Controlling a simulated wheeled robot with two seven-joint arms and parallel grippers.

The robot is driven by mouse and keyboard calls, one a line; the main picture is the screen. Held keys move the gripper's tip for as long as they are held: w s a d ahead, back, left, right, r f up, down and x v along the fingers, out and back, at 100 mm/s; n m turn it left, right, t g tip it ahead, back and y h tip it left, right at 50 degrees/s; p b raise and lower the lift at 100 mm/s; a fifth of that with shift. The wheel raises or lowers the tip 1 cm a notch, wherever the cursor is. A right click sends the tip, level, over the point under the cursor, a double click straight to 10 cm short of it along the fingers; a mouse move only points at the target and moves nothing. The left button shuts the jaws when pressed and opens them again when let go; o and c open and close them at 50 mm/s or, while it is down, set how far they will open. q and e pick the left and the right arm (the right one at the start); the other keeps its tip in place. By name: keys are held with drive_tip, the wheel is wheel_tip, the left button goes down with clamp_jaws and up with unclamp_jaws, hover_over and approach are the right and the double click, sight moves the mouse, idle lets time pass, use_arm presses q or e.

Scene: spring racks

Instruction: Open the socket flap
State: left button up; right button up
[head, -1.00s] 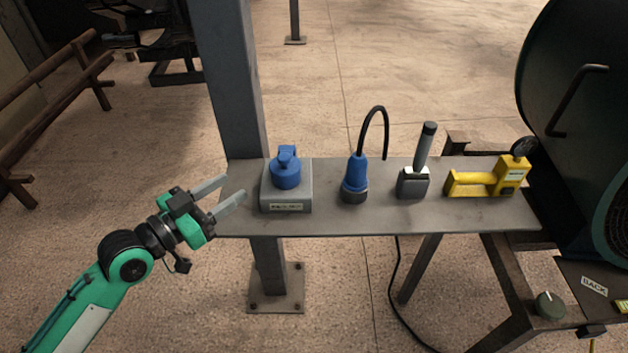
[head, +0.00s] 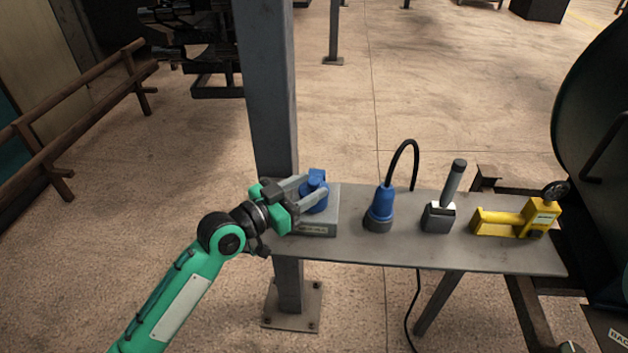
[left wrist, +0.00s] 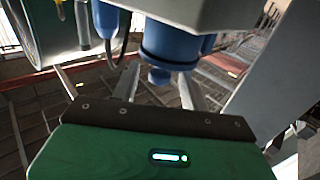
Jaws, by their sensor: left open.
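A grey socket box (head: 326,228) with a blue round socket (head: 314,200) stands at the left end of the shelf. Its blue flap (head: 317,179) shows at the top, and I see no open hole. My left gripper (head: 304,190) is open at the socket's left, its fingers reaching to the blue part and partly hiding it. In the left wrist view the box (left wrist: 215,12) appears upside down, with the blue socket (left wrist: 168,46) beyond the fingers. A small blue tab (left wrist: 159,76) shows between the fingers (left wrist: 158,84); I cannot tell whether they touch it. My right gripper is not in view.
Right of the box on the grey shelf (head: 420,255) stand a blue plug (head: 380,208) with a black cable, a grey-handled tool (head: 440,215) and a yellow device (head: 505,222). A steel post (head: 268,90) rises right behind the box. A dark drum (head: 590,130) is at the right.

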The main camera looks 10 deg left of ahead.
use_arm(q)
drive_tip(key=shift+x, duration=1.05)
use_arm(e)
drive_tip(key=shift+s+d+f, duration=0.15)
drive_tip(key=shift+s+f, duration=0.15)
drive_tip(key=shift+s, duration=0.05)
use_arm(q)
clamp_jaws()
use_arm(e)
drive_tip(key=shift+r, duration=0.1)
